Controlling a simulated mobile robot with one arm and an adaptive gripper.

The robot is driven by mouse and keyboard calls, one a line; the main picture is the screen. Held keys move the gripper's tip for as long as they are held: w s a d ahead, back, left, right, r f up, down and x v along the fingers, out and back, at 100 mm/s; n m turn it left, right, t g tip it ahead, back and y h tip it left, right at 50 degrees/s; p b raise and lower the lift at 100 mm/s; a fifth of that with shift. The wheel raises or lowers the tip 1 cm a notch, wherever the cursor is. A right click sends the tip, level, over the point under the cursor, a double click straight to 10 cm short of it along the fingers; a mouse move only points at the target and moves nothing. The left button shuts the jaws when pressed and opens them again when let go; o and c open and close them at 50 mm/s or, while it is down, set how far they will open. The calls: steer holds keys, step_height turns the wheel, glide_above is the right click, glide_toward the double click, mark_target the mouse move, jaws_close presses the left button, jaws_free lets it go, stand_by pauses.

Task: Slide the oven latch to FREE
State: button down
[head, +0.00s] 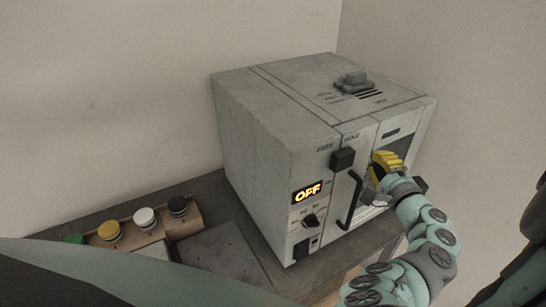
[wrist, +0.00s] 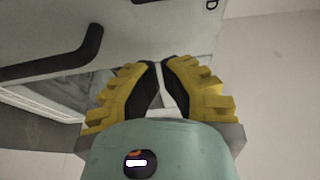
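The grey oven (head: 285,150) stands on a dark bench. Its latch is a black block (head: 342,159) high on the front, below the small FREE and HOLD lettering. The block overlaps the area between the two words, and I cannot tell exactly which end it sits at. My gripper (head: 384,163) is to the right of the latch, in front of the oven's dark window, and apart from the latch. In the wrist view my yellow fingers (wrist: 163,66) are drawn together at the tips, with nothing visible held. The latch block is not clearly seen there.
A black door handle (head: 350,201) hangs below the latch; it also shows in the wrist view (wrist: 60,55). A lit OFF display (head: 308,193) and a knob (head: 310,220) are left of it. Several colored buttons (head: 145,217) stand on the bench at left. A dark plate (head: 220,255) lies in front.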

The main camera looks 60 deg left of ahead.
mark_target(347, 167)
steer(key=x, duration=0.2)
steer(key=shift+a+r+p, duration=0.1)
steer(key=shift+a+p, duration=0.25)
steer(key=shift+p, duration=0.05)
steer(key=shift+s+a+r+p, duration=0.15)
steer(key=shift+a+p, duration=0.1)
steer(key=shift+p, duration=0.15)
steer(key=shift+s+f+p, duration=0.1)
steer(key=shift+s+p, duration=0.4)
steer(key=shift+s, duration=0.4)
steer(key=shift+s+f+p, duration=0.15)
steer(key=shift+s+p, duration=0.3)
steer(key=shift+s, duration=0.4)
steer(key=s, duration=0.1)
steer(key=s+b, duration=0.1)
steer(key=shift+s+a, duration=0.25)
steer(key=shift+s, duration=0.85)
